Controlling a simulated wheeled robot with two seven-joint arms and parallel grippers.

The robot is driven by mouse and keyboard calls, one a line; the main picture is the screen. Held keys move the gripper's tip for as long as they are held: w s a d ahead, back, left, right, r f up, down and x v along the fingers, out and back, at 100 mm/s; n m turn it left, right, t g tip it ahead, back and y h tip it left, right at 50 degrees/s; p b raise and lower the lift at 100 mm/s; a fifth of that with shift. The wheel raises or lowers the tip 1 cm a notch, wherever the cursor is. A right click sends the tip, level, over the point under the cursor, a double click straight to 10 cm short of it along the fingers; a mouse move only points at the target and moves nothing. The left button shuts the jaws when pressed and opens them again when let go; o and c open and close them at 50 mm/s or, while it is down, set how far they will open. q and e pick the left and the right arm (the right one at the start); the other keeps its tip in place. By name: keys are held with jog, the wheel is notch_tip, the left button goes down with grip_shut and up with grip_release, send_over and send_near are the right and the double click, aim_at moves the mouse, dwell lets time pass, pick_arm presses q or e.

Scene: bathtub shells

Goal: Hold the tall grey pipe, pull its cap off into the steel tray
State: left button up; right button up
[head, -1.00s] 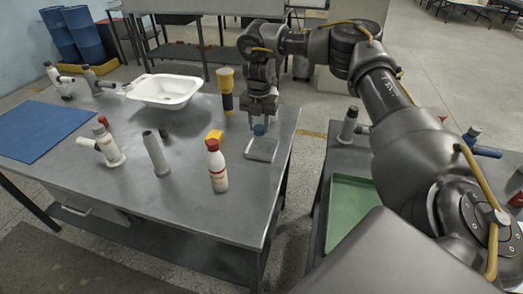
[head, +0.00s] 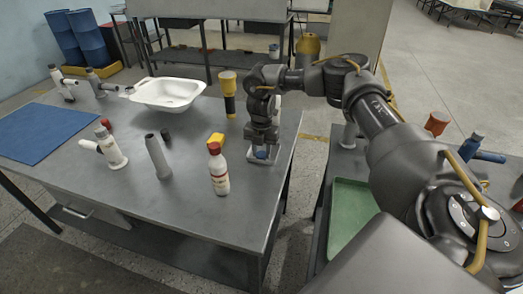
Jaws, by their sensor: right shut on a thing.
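The tall grey pipe (head: 157,157) stands on the steel table, left of centre, with a dark, open-looking top. My right gripper (head: 262,152) is shut on a small blue cap (head: 261,155), low over the steel tray (head: 282,157). The gripper hides much of the tray, and I cannot tell whether the cap touches its floor. My left gripper is not in view.
A yellow-and-black torch (head: 228,95) is behind. A white branched pipe (head: 111,150), white basin (head: 168,92) and blue mat (head: 40,132) are further left.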

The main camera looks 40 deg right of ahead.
aim_at(261, 154)
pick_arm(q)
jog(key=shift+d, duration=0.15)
pick_arm(e)
jog(key=shift+a+f, duration=0.1)
jog(key=o, duration=1.1)
jog(key=shift+c, duration=0.2)
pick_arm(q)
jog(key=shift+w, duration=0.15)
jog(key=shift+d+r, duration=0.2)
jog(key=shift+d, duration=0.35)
pick_arm(e)
notch_tip(261, 154, up, 12)
jog(key=shift+r, duration=0.2)
